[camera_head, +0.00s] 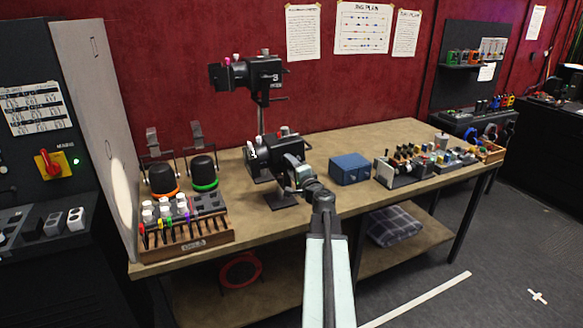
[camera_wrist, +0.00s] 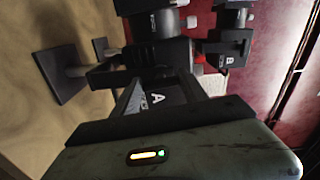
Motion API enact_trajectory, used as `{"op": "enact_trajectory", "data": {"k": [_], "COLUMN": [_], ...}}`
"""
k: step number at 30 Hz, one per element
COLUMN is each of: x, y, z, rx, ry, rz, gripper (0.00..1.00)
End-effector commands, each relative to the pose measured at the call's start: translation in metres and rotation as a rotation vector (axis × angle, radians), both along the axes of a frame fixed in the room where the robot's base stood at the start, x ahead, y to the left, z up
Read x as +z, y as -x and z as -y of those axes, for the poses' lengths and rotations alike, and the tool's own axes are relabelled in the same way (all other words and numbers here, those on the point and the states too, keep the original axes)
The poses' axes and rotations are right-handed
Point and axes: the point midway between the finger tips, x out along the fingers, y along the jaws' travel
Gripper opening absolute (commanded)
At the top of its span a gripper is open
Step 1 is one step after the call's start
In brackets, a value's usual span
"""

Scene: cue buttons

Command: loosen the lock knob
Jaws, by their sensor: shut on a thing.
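A black lamp-like fixture, marked A in the wrist view (camera_wrist: 157,98), stands low on a base on the bench; it also shows in the head view (camera_head: 262,153). My gripper (camera_head: 293,178) is at its right front side. The jaws are shut on a small part there, apparently the lock knob, which the fingers mostly hide in both views. In the wrist view, the dark fingers (camera_wrist: 150,85) reach up to the fixture's side. I cannot tell how far the knob is turned.
A second black fixture (camera_head: 250,75), marked B, stands on a post behind. A blue box (camera_head: 350,168) sits right of my gripper. A wooden rack (camera_head: 187,240) with several coloured pieces and two dark domes stand at left. Bare bench (camera_head: 255,218) lies in front.

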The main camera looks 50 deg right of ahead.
Motion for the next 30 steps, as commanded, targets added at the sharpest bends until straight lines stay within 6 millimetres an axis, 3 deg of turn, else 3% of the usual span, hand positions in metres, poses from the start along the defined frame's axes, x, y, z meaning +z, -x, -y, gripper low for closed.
{"op": "enact_trajectory", "data": {"k": [12, 30], "x": [-0.0026, -0.0026], "y": [0.0009, 0.0007], "z": [-0.0007, -0.0006], "rx": [0.002, 0.002], "ry": [0.196, 0.230], "rz": [-0.082, -0.096], "gripper": [0.10, 0.10]}}
